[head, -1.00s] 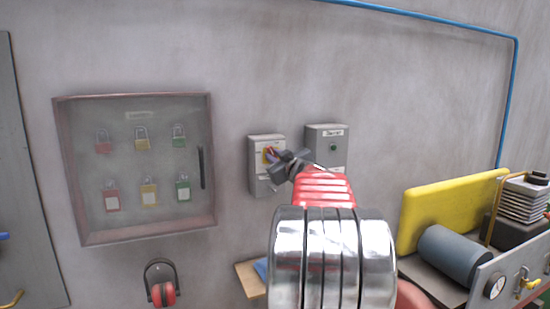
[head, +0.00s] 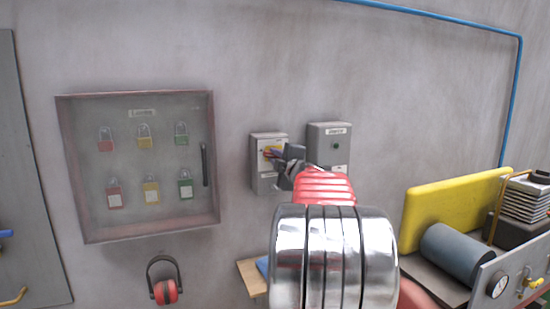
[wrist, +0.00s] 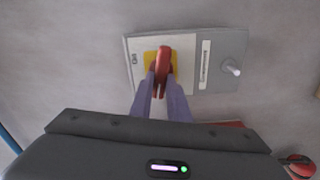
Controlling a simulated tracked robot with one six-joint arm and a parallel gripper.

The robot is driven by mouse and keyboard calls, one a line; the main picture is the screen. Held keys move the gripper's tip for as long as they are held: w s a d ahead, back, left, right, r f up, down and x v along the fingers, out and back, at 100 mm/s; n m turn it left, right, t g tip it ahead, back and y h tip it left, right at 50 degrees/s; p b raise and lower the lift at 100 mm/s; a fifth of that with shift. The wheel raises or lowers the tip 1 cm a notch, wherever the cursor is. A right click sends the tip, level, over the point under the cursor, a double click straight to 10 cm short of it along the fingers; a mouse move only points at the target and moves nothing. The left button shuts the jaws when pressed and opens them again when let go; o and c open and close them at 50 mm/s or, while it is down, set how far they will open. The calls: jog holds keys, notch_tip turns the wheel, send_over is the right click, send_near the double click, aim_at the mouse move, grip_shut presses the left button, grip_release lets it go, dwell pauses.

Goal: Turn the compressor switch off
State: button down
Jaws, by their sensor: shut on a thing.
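The compressor switch is a grey box (head: 265,182) on the wall, left of a second grey box. In the wrist view the switch box (wrist: 224,50) shows a pale front panel, a yellow plate (wrist: 149,56) and a red handle (wrist: 163,60). My gripper (wrist: 162,80) is shut on the red handle, one purple-grey finger on each side. In the head view my gripper (head: 277,155) reaches the box's front and hides most of the handle and part of the yellow plate. The writing on the panel is too small to read.
The second box (head: 329,138), with a green button, is close on the right. A lockout cabinet (head: 216,190) with several padlocks hangs left. Red ear defenders (head: 166,291) hang below it. Compressor machinery (head: 456,250) and a yellow guard (head: 440,207) stand at right.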

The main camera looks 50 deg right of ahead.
jog(key=shift+w+a+r+n, duration=0.1)
jog(key=shift+w+a+n, duration=0.05)
jog(key=shift+n, duration=0.5)
jog(key=shift+w+a+n, duration=0.1)
jog(key=shift+w+n, duration=0.05)
jog(key=shift+n, duration=0.5)
jog(key=c, duration=1.7)
grip_release()
jog(key=shift+f, duration=0.5)
jog(key=shift+s, duration=0.2)
jog(key=v, duration=1.3)
jog(key=shift+s+r, duration=0.3)
jog(key=shift+s, duration=0.05)
jog(key=shift+w+a, duration=0.1)
